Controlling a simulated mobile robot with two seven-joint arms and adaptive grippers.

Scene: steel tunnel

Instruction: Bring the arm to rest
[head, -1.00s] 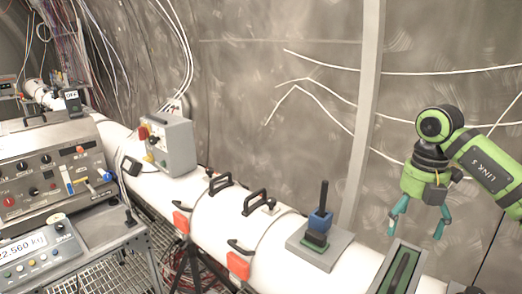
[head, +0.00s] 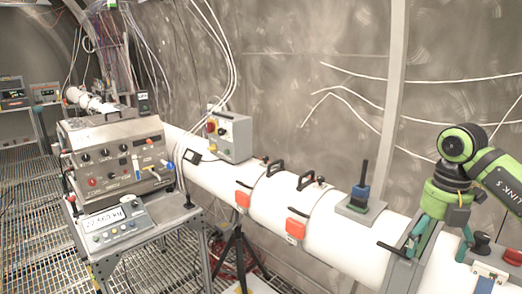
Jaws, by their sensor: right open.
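My right arm, green and dark grey, comes in from the right edge in the head view. Its gripper (head: 440,246) points down with its two teal fingers apart and nothing between them. It shows in front of the grey framed fixture (head: 402,270) on the white pipe (head: 335,240); I cannot tell whether it touches the fixture. My left gripper is not in view.
A blue block with a black post (head: 360,195) stands on a plate on the pipe. A grey switch box (head: 230,135) sits farther along. A cart (head: 160,228) carries instruments at left. Grated floor lies open at left.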

